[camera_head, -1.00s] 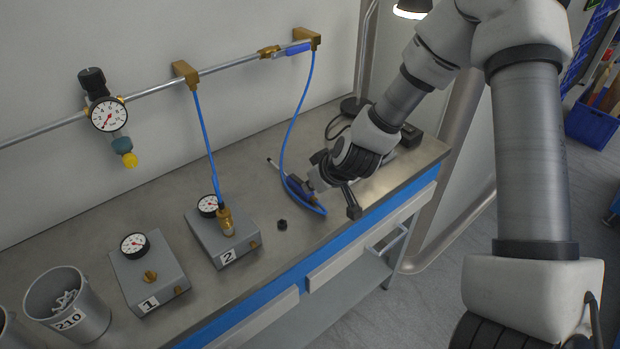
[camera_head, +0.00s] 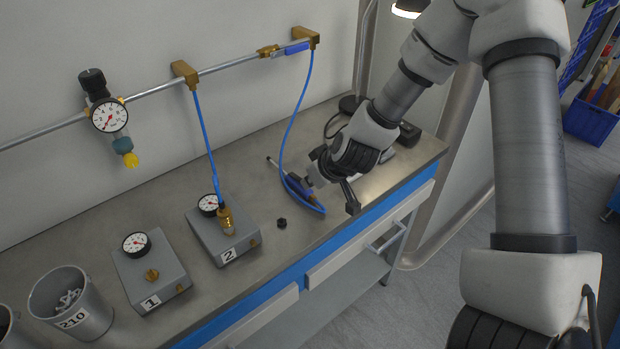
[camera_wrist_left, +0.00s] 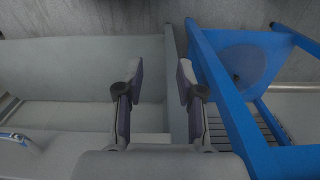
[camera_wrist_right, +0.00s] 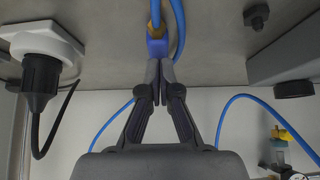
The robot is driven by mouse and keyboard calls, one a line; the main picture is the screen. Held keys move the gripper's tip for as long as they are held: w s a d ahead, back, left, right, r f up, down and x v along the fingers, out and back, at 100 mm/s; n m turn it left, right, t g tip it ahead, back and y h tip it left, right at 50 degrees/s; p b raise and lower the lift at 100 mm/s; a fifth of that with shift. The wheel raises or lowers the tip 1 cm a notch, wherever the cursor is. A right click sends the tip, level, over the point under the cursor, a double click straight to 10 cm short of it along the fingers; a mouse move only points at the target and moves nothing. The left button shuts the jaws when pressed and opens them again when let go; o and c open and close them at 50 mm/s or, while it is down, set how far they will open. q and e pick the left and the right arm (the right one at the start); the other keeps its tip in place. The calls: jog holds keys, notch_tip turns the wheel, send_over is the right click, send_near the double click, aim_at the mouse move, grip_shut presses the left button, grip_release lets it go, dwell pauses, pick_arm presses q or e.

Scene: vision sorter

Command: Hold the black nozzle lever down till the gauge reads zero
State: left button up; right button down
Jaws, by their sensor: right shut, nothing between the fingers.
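A blue air nozzle (camera_head: 299,187) with a thin tip lies on the bench at the end of a blue hose. The black lever cannot be made out. Gauges show on the wall regulator (camera_head: 109,115), box 1 (camera_head: 136,244) and box 2 (camera_head: 209,204); their needles are too small to read surely. My left gripper (camera_wrist_left: 162,78) is open and empty, in its wrist view only.
Box 2 (camera_head: 232,240) has a blue hose plugged into its brass fitting. Box 1 (camera_head: 150,275) and a grey bin marked 210 (camera_head: 92,320) stand left of it. A small black knob (camera_head: 281,223) lies on the bench (camera_head: 300,262). A lamp base stands behind my right wrist.

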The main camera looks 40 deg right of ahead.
jog(key=shift+r, duration=0.3)
jog(key=w+r+p+v, duration=0.1)
jog(key=w+p+v, duration=0.1)
jog(key=p+v, duration=0.7)
jog(key=v, duration=0.4)
jog(key=shift+w+r, duration=0.15)
jog(key=shift+r, duration=0.15)
jog(key=shift+f, duration=0.15)
